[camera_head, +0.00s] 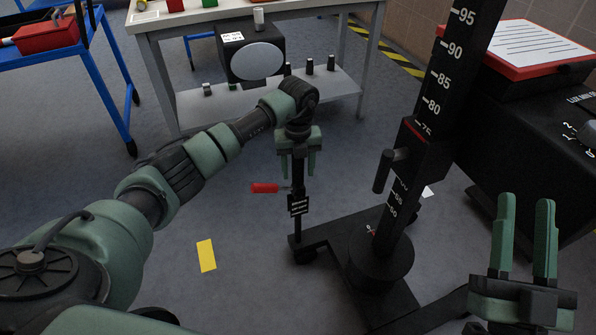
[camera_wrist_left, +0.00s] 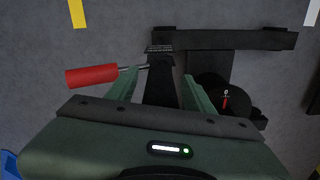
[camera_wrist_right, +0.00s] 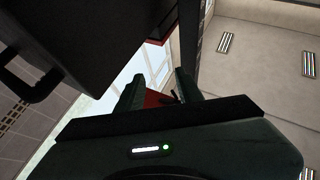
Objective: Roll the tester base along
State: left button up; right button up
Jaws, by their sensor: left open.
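The tester base (camera_head: 345,255) is a black frame low on the floor, with a round foot under a tall black column (camera_head: 433,115) with a white scale. A thin upright post with a small white-lettered block (camera_head: 299,205) rises from its left end; a red handle (camera_head: 264,188) sticks out to the left, and the handle also shows in the left wrist view (camera_wrist_left: 92,76). My left gripper (camera_head: 299,172) points down with its open fingers on either side of the post; contact cannot be told. My right gripper (camera_head: 525,205) is open and empty, fingers up, right of the base.
A grey table (camera_head: 150,25) with a lower shelf stands behind. A blue-framed cart (camera_head: 110,45) is at the far left. A black bench with a red-edged box (camera_head: 530,50) is at right. A yellow mark (camera_head: 206,255) lies on clear floor left of the base.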

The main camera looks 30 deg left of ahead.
pick_arm(q)
jog(key=shift+f, duration=0.15)
grip_shut()
dwell(1.4)
